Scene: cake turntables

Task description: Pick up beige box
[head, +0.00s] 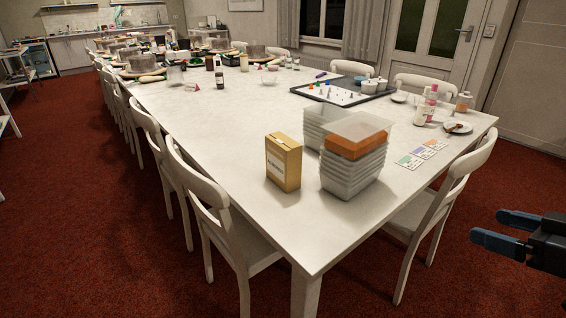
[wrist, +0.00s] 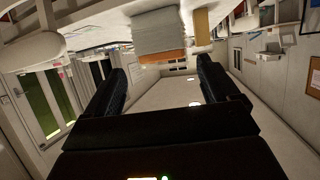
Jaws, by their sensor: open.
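The beige box (head: 284,164), yellowish tan with a white label on its front, stands upright on the near part of the long white table (head: 240,205). It is just left of the stacked clear plastic containers (head: 350,180). The wrist view is upside down, and a tan block that looks like this box (wrist: 203,27) shows near the top. My gripper (head: 487,225) is at the right edge of the head view, well apart from the box, beyond the table's right side. Its blue-tipped fingers are spread with nothing between them.
White chairs line the table; one (head: 212,205) is close to the near left side and another (head: 440,200) stands between my gripper and the table. Cake turntables stand farther back.

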